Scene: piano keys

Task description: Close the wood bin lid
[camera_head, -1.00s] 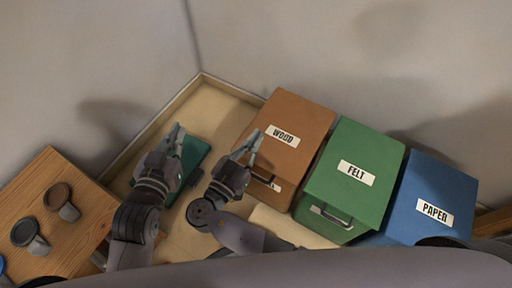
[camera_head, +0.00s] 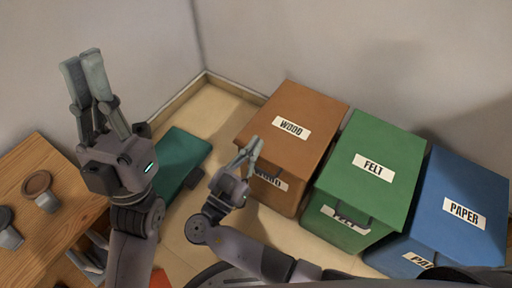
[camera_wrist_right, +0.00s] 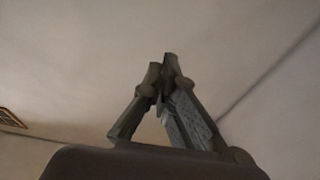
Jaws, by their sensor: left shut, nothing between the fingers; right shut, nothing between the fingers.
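The brown wood bin (camera_head: 277,193) stands left of the other bins in the head view. Its lid (camera_head: 297,110), labelled WOOD, lies flat over the top and looks down on the bin. My right gripper (camera_head: 251,150) is shut and empty, in front of the bin's near left side, covering part of the front label and handle. I cannot tell whether it touches the bin. It also shows shut in the right wrist view (camera_wrist_right: 166,70), against a bare wall. My left gripper (camera_head: 84,62) is shut and empty, raised at the left, well away from the bin.
A green felt bin (camera_head: 370,170) and a blue paper bin (camera_head: 460,207) stand to the right, their lids down. A teal flat object (camera_head: 180,160) lies on the floor between my arms. A wooden table (camera_head: 68,205) with cups is at the left.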

